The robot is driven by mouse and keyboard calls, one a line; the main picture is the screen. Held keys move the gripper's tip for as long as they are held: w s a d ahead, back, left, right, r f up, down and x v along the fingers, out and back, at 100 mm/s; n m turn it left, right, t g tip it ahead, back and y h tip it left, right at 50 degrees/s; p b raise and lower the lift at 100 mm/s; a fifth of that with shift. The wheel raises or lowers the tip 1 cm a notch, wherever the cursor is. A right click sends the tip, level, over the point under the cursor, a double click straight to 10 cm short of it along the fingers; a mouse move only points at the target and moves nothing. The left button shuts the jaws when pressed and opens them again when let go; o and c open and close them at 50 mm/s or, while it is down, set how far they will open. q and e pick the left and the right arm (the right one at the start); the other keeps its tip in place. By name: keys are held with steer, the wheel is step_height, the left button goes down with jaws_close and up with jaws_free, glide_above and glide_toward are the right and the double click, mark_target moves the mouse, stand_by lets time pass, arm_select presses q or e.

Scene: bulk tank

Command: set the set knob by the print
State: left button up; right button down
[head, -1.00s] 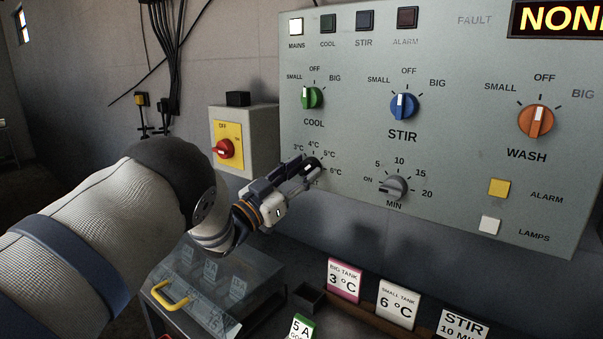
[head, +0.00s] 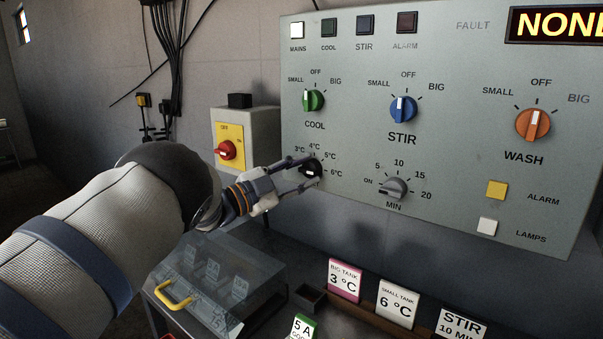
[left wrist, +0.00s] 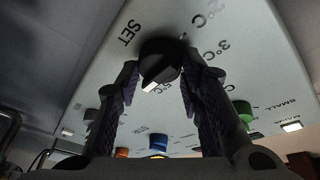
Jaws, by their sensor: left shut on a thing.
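The set knob (head: 313,169) is a black round knob with a white pointer mark, low on the left of the grey panel. In the left wrist view, the set knob (left wrist: 160,60) sits between my fingers, its white mark toward the lower side by the 5 °C print. My left gripper (head: 307,172) is shut on it; it also shows in the left wrist view (left wrist: 160,80). Fingers hide part of the scale. A pink card (head: 345,281) reads BIG TANK 3 °C, a white card (head: 397,303) SMALL TANK 6 °C. My right gripper is out of view.
The green COOL knob (head: 313,100), blue STIR knob (head: 403,109) and grey MIN knob (head: 394,188) are close by on the panel. A yellow-faced switch box (head: 247,138) is left of it. A clear-lidded box (head: 215,272) stands below my arm.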

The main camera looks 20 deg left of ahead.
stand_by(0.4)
arm_select(q)
steer(key=o, duration=1.2)
steer(key=shift+c, duration=0.2)
steer(key=shift+s+a, duration=0.1)
steer(key=v, duration=1.1)
steer(key=shift+s+a, duration=0.25)
steer(key=shift+s, duration=0.05)
